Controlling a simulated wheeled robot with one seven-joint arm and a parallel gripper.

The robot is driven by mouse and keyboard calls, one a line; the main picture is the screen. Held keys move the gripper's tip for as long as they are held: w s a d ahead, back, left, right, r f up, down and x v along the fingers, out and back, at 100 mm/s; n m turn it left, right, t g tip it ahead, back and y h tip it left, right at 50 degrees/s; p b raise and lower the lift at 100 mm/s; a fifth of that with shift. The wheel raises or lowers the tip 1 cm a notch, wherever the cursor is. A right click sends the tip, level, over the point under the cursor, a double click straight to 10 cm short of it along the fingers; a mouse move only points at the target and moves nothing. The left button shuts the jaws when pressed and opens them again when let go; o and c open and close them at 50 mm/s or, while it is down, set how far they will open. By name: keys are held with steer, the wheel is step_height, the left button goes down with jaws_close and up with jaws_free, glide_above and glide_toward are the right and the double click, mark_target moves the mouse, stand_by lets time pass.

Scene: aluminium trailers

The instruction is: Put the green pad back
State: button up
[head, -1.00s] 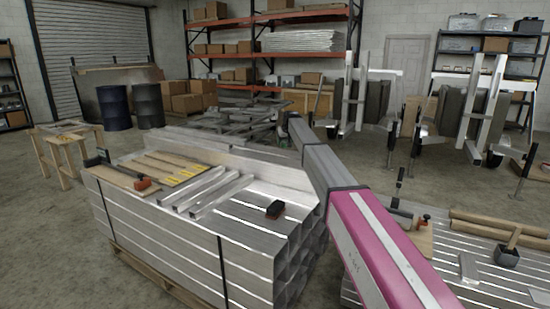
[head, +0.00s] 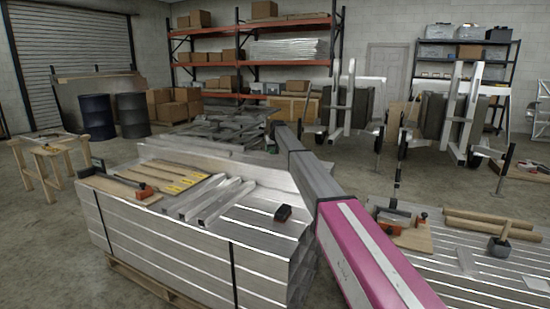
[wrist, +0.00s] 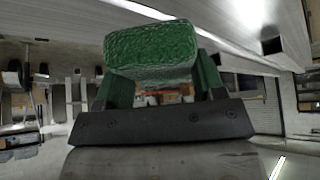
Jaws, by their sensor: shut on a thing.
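The green pad (wrist: 150,52) is a rough-textured block, close up in the wrist view. My gripper (wrist: 155,80) is shut on it, with a green finger on either side. In the head view my arm reaches away over the right end of the stack of aluminium tubes (head: 165,245). There I cannot make out the gripper's fingers or the pad. The place where the pad belongs cannot be told from these views.
A small black and red block (head: 283,213), loose bars (head: 215,197) and a wooden board (head: 120,188) lie on the stack. At right a slatted surface (head: 470,265) holds a mallet (head: 500,243) and rolls (head: 490,225). Drums (head: 97,117) stand at left. Floor shows at front left.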

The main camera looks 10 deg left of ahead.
mark_target(274, 160)
steer(key=shift+w+d+f, duration=0.8)
steer(key=shift+w+f, duration=0.2)
steer(key=shift+w, duration=0.15)
steer(key=shift+f, duration=1.85)
steer(key=shift+f, duration=0.1)
steer(key=o, duration=0.9)
steer(key=v, duration=1.2)
